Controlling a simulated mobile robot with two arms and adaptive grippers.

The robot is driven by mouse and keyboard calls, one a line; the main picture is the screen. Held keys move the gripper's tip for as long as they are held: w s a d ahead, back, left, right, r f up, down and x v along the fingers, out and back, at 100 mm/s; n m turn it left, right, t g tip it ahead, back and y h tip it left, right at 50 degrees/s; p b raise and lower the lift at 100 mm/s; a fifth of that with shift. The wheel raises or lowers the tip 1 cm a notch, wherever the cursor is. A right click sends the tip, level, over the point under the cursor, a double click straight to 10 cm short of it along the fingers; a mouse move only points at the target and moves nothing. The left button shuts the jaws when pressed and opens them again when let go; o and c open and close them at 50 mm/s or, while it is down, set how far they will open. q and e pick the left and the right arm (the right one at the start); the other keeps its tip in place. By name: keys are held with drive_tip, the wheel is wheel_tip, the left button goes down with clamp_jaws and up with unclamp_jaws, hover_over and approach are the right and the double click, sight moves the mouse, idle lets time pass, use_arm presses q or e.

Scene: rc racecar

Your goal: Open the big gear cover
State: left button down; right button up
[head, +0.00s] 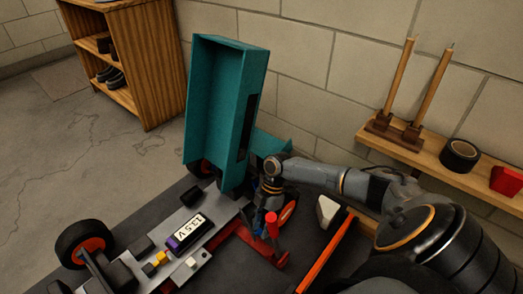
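A large teal, box-like cover (226,110) stands tilted up on end at the far side of the racecar, its hollow side showing. I cannot tell for sure whether it is the big gear cover. The car's grey chassis (228,207) lies below it, with a battery box (188,232) reading 13.5 V. My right gripper (268,200) points down just right of the cover's lower end, near blue and red parts. Its fingers are small and dark, so their opening and any contact cannot be made out. My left gripper is not in view.
A black wheel with an orange hub (84,244) is at lower left. Red bars (262,244) and an orange bar (327,256) lie right of the chassis. A wall shelf (444,165) holds a tape roll (460,155). A wooden cabinet (150,65) stands at back left; floor is clear left.

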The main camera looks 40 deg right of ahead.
drive_tip(key=shift+o, duration=0.2)
drive_tip(key=shift+r, duration=0.1)
drive_tip(key=v, duration=1.2)
